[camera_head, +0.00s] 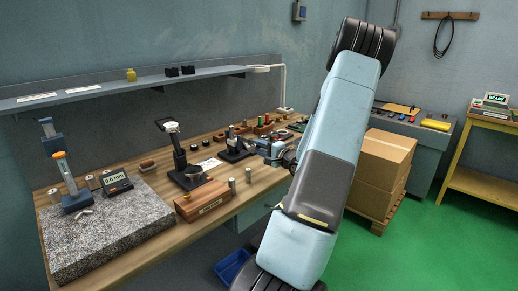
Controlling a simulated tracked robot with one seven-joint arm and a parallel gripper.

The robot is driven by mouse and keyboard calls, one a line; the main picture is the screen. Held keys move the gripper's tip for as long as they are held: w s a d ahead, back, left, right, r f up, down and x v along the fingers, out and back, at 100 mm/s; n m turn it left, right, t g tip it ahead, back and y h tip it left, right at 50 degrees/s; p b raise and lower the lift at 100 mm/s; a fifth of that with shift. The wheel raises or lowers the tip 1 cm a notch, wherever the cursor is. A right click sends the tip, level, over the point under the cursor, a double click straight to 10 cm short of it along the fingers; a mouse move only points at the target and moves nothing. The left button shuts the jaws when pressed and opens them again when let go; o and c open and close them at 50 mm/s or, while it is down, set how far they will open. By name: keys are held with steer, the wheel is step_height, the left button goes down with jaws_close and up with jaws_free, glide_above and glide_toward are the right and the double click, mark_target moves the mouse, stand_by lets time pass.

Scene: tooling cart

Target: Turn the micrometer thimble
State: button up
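A small dark instrument on a stand (236,150), which looks like the micrometer, sits at mid-bench on the wooden workbench (150,262). Its thimble is too small to make out clearly. My arm crosses the middle of the view. A light-blue and dark end part, which looks like my gripper (264,149), shows just left of the arm, close to the right side of the instrument. I cannot tell whether they touch. The fingers are too small and partly hidden to show whether they are open or shut.
A granite plate (110,236) with a height gauge (66,178) and a digital readout (117,182) is at the near left. A dial-gauge stand (182,158) and a wooden box (203,201) stand left of the instrument. Cardboard boxes (384,165) stand right of my arm.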

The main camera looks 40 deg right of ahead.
steer(key=shift+w, duration=0.3)
jaws_close()
steer(key=shift+a, duration=0.15)
steer(key=shift+f, duration=0.1)
steer(key=shift+m, duration=0.5)
